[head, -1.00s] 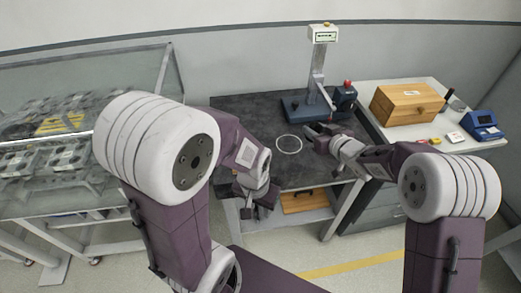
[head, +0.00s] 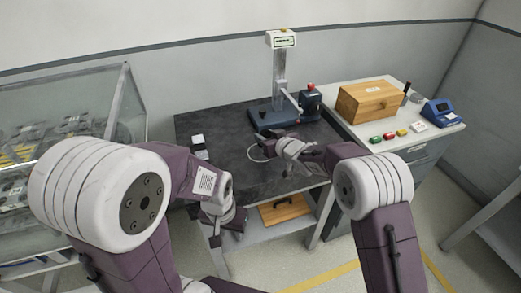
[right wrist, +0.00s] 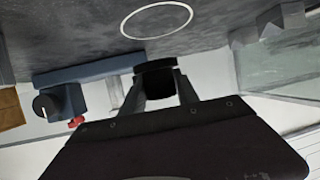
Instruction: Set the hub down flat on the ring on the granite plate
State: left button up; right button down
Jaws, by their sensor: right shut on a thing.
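The granite plate (head: 220,165) is the dark top of the middle table. The ring (head: 249,153) is a thin white circle on it, partly covered by my right gripper in the head view. It shows whole in the right wrist view (right wrist: 150,38). My right gripper (head: 273,144) is shut on a dark piece (right wrist: 155,67), which seems to be the hub. The hub looks held above the plate beside the ring, not centred on it; its exact height and tilt are unclear. My left gripper (head: 228,222) hangs low at the table's front edge, its jaws unclear.
A blue-based stand (head: 275,118) with a post is at the plate's back. A small white-topped block (head: 198,142) sits at the plate's left. A wooden box (head: 368,101) and a blue device (head: 440,113) are on the right cabinet. A glass case (head: 70,100) stands left.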

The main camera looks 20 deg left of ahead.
jog(key=shift+w+a+f, duration=0.1)
jog(key=shift+a+f, duration=0.1)
jog(key=shift+a, duration=0.3)
jog(key=shift+a+f, duration=0.2)
jog(key=shift+a, duration=0.25)
notch_tip(320, 180, down, 4)
jog(key=shift+f+b, duration=0.1)
jog(key=shift+b, duration=0.4)
jog(key=c, duration=0.9)
grip_release()
jog(key=shift+f, duration=0.15)
